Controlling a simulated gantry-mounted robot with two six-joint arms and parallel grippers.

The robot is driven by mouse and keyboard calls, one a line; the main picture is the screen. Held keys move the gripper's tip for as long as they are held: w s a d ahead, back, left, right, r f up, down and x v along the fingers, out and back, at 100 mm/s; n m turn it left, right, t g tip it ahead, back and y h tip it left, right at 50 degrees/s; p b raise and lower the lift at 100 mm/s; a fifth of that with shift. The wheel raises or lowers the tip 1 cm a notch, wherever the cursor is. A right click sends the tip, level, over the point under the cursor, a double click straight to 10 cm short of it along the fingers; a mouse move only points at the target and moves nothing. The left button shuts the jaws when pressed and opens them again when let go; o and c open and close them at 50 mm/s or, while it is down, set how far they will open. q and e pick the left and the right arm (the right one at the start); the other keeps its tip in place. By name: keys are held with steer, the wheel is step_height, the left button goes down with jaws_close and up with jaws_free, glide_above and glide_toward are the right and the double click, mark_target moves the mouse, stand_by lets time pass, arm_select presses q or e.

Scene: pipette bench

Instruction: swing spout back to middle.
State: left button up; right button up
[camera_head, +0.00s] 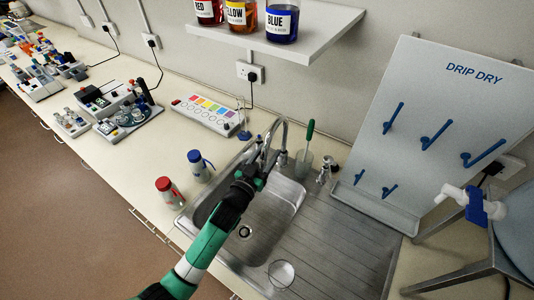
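The metal sink tap has a curved spout (286,128) that rises behind the basin and arches over to the left. My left arm, green and white, reaches in from the bottom. My black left gripper (260,162) is over the back of the basin at the spout's hanging end. The fingers overlap the spout tip, so I cannot tell whether they are shut on it or only beside it. The steel sink (285,207) has one basin with a drain and a ribbed draining board to the right. My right gripper is not in view.
A red-capped bottle (170,193) and a blue-capped bottle (199,166) stand left of the sink. A beaker with a green-handled brush (308,138) stands behind it. A glass dish (281,273) lies on the front rim. A drip-dry rack (420,150) stands at right.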

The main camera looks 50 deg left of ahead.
arm_select(q)
steer(key=shift+s, duration=0.1)
steer(key=v, duration=1.1)
steer(key=shift+s, duration=0.25)
steer(key=shift+c, duration=0.2)
